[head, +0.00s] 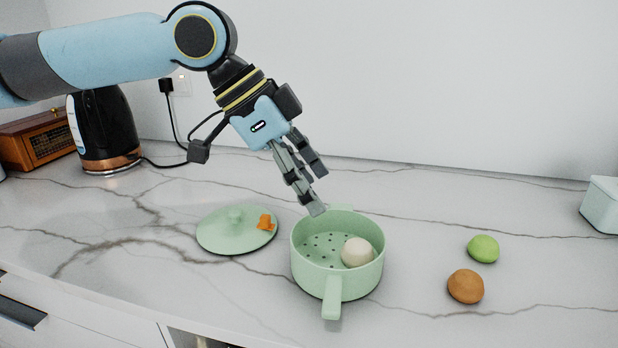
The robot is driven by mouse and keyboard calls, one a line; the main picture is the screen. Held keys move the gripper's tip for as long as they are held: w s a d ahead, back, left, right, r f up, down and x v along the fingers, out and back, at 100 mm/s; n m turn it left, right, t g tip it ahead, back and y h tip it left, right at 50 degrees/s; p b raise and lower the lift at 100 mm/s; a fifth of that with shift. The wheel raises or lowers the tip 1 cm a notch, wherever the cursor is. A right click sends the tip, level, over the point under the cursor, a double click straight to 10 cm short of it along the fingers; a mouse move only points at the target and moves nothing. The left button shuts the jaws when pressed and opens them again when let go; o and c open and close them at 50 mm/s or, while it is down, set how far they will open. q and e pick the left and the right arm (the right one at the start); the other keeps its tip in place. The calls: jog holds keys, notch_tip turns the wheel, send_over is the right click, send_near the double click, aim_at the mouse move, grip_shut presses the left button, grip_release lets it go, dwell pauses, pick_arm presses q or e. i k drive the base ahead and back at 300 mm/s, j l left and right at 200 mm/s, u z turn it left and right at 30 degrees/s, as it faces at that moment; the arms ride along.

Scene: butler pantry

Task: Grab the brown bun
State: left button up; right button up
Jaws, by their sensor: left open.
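The brown bun (465,286) lies on the marble counter at the right, in front of a green bun (483,248). A white bun (356,252) sits inside the green steamer pot (338,284), toward its right side. The pot's floor has small holes, and its handle points to the front. My left gripper (318,190) is open and empty above the back rim of the pot, with its fingers pointing down and to the right. It is well to the left of the brown bun and apart from it. My right gripper is not in view.
The green lid (237,231) with an orange piece (265,222) on it lies left of the pot. A black kettle (104,130) and a wooden radio (38,138) stand at the back left. A pale box (602,205) is at the right edge.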

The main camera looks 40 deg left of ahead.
aim_at(465, 285)
jog(key=k, duration=1)
